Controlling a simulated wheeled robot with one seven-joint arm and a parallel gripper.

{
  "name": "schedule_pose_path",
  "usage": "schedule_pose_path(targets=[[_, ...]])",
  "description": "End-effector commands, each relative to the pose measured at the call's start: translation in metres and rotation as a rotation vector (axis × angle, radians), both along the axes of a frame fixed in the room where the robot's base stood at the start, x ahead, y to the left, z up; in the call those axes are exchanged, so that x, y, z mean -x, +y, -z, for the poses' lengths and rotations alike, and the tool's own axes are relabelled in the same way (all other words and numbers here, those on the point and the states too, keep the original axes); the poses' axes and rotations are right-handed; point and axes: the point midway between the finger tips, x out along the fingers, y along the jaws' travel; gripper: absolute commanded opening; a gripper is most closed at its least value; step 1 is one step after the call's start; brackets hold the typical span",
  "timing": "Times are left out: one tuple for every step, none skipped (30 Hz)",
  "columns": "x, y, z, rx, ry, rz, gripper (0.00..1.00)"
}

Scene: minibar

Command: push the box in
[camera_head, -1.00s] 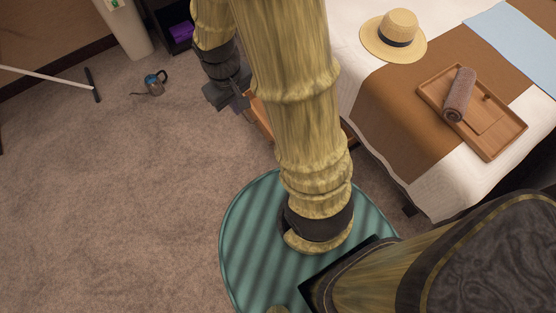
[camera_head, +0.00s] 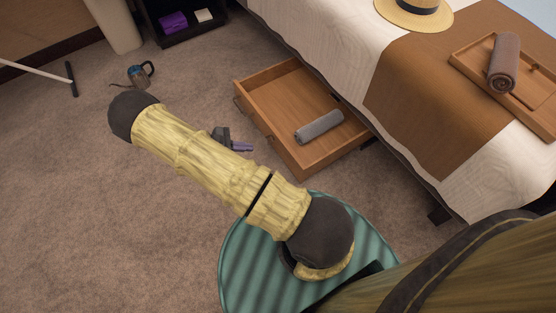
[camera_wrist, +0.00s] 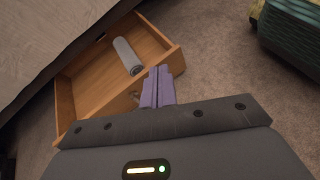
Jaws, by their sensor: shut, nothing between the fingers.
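The box is a wooden drawer (camera_head: 270,122), pulled out from under the bed, with its inside open to view. A rolled grey towel (camera_head: 319,126) lies in it. In the wrist view the drawer (camera_wrist: 85,88) is ahead, with the towel (camera_wrist: 127,55) inside. My gripper (camera_head: 244,147) is low, outside the drawer's front panel and a little apart from it in the head view. In the wrist view its purple fingers (camera_wrist: 157,73) are together and empty, overlapping the front panel near the handle (camera_wrist: 135,95). I cannot tell whether they touch it.
The bed (camera_head: 420,165) stands at the right, with a straw hat (camera_head: 412,14) and a wooden tray (camera_head: 535,108) on it. A kettle (camera_head: 138,77) stands on the carpet. The left floor (camera_head: 70,210) is mostly clear.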

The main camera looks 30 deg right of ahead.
Motion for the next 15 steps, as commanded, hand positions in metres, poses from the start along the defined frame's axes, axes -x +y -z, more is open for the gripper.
schedule_pose_path(targets=[[-0.002,-0.001,0.041,0.053,0.038,-0.05,0.0],[-0.003,-0.002,0.054,0.082,0.056,-0.076,0.0],[-0.005,-0.003,0.072,0.122,0.081,-0.113,0.0],[-0.007,-0.004,0.085,0.153,0.098,-0.14,0.0],[-0.008,-0.005,0.098,0.183,0.116,-0.169,0.0],[-0.01,-0.005,0.115,0.225,0.139,-0.206,0.0],[-0.011,-0.005,0.128,0.254,0.155,-0.234,0.0],[-0.013,-0.005,0.139,0.284,0.17,-0.261,0.0],[-0.014,-0.005,0.153,0.321,0.188,-0.294,0.0],[-0.015,-0.005,0.161,0.346,0.199,-0.315,0.0],[-0.016,-0.005,0.169,0.367,0.209,-0.335,0.0],[-0.017,-0.005,0.176,0.393,0.221,-0.357,0.0],[-0.018,-0.004,0.18,0.408,0.227,-0.37,0.0],[-0.019,-0.004,0.184,0.419,0.233,-0.381,0.0],[-0.019,-0.004,0.186,0.431,0.237,-0.391,0.0]])
